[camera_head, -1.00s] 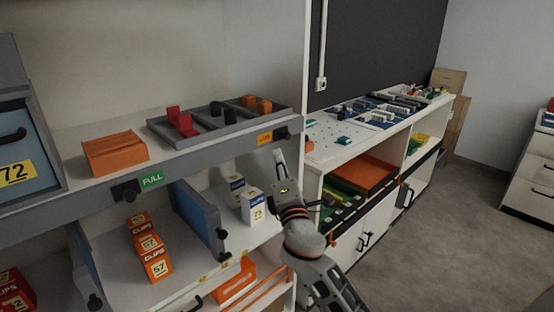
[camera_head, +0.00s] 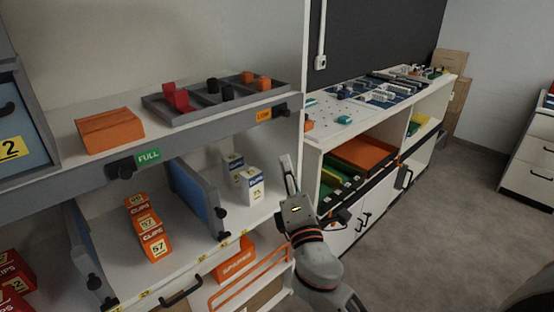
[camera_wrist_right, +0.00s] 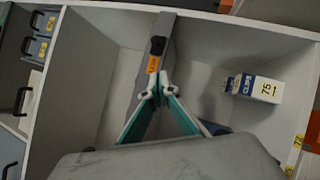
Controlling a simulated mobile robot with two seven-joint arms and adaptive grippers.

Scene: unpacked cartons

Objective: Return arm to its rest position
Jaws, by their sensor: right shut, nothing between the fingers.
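My right gripper (camera_head: 287,172) is shut and empty, in front of the shelf unit's right side in the head view, with its tips up, to the right of the white and blue boxes. In the right wrist view its green-lined fingers (camera_wrist_right: 159,92) meet at the tips, with a white and blue box (camera_wrist_right: 257,87) to their right. My left gripper is not in view.
The upper shelf holds an orange box (camera_head: 109,131) and a grey divided tray (camera_head: 160,111) with red, black and orange pieces. Below are orange clips boxes (camera_head: 153,243) and a blue divider (camera_head: 192,198). A white cabinet (camera_head: 338,240) stands at right. Grey floor (camera_head: 440,230) is open.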

